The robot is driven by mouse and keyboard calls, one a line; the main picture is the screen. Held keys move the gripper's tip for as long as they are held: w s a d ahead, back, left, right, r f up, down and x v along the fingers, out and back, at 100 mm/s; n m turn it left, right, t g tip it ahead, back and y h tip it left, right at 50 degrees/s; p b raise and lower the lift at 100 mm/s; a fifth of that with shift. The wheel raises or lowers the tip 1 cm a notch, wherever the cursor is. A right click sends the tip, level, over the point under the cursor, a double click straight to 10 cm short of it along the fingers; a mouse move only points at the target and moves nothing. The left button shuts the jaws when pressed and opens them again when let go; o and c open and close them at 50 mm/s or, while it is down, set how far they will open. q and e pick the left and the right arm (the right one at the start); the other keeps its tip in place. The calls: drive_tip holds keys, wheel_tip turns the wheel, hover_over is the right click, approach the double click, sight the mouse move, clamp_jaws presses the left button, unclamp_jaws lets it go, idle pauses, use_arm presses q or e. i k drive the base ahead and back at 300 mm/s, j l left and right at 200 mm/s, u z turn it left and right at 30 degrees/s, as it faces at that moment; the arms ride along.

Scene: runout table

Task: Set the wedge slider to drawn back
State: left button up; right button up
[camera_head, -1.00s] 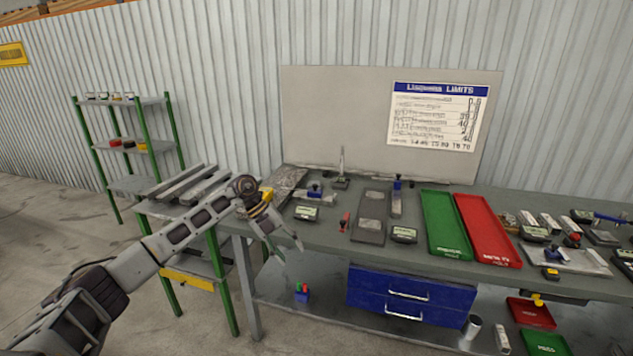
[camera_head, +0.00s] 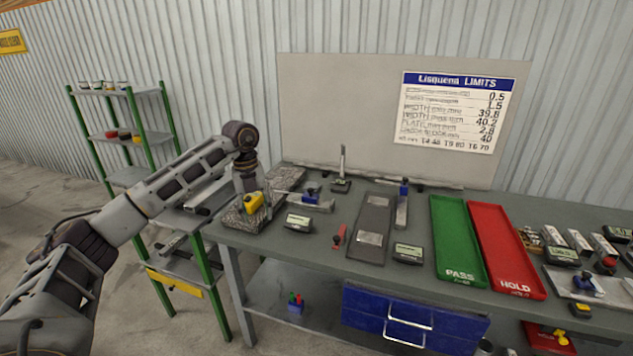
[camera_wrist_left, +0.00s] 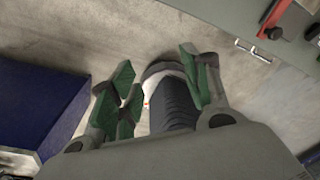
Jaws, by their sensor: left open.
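I cannot tell for sure which part is the wedge slider. One blue-knobbed piece (camera_head: 403,190) stands at the far end of a narrow grey rail (camera_head: 401,212), right of a long dark plate (camera_head: 375,215). My right gripper is not in view.
A speckled slab (camera_head: 284,182) lies at the table's left end. A red-handled tool (camera_head: 340,237) lies near the front edge. Green (camera_head: 458,240) and red (camera_head: 506,250) trays lie to the right. A green-posted shelf (camera_head: 125,135) stands left.

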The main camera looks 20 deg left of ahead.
sight(309, 196)
drive_tip(key=i, duration=1.3)
